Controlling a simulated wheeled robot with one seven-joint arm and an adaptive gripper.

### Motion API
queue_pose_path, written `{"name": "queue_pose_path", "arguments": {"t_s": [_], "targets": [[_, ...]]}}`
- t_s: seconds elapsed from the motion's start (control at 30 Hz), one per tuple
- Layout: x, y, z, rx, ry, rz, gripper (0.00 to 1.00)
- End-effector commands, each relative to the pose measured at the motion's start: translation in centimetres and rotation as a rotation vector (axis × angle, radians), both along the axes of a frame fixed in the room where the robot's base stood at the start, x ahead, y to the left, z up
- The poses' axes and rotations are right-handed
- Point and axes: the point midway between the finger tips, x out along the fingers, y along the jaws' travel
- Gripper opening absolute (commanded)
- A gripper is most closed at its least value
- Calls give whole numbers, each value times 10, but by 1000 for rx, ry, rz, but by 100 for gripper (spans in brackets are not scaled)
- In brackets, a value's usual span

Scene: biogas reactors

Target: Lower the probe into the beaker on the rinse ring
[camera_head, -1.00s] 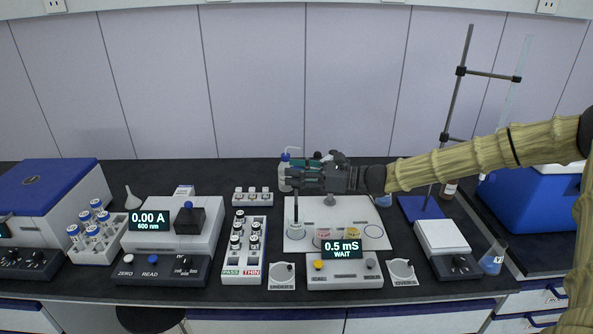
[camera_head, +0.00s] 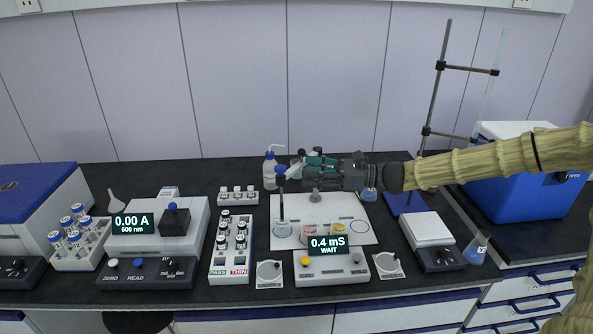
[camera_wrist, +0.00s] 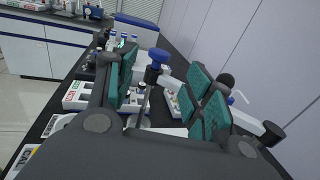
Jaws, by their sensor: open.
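My gripper (camera_head: 296,170) is open, just right of the probe's top. The probe's lower tip is too small to make out.
Pink (camera_head: 308,236) and yellow (camera_head: 333,230) beakers stand right of the clear one. A meter (camera_head: 330,270) reading 0.4 mS WAIT is in front. A wash bottle (camera_head: 269,172) stands behind, and a vial rack (camera_head: 231,262) to the left. The mat's right ring is empty.

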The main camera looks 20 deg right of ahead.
Motion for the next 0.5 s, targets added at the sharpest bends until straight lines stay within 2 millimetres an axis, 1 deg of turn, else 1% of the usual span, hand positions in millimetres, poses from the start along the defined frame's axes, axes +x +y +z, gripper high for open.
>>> {"name": "queue_pose_path", "arguments": {"t_s": [0.03, 0.2, 0.33, 0.5], "targets": [[-3, -7, 1, 3, -1, -2, 52], [-11, -20, 0, 1, 0, -2, 52], [-14, -26, -1, 0, 0, -1, 52], [-16, -28, -1, 0, 1, 0, 52]]}}
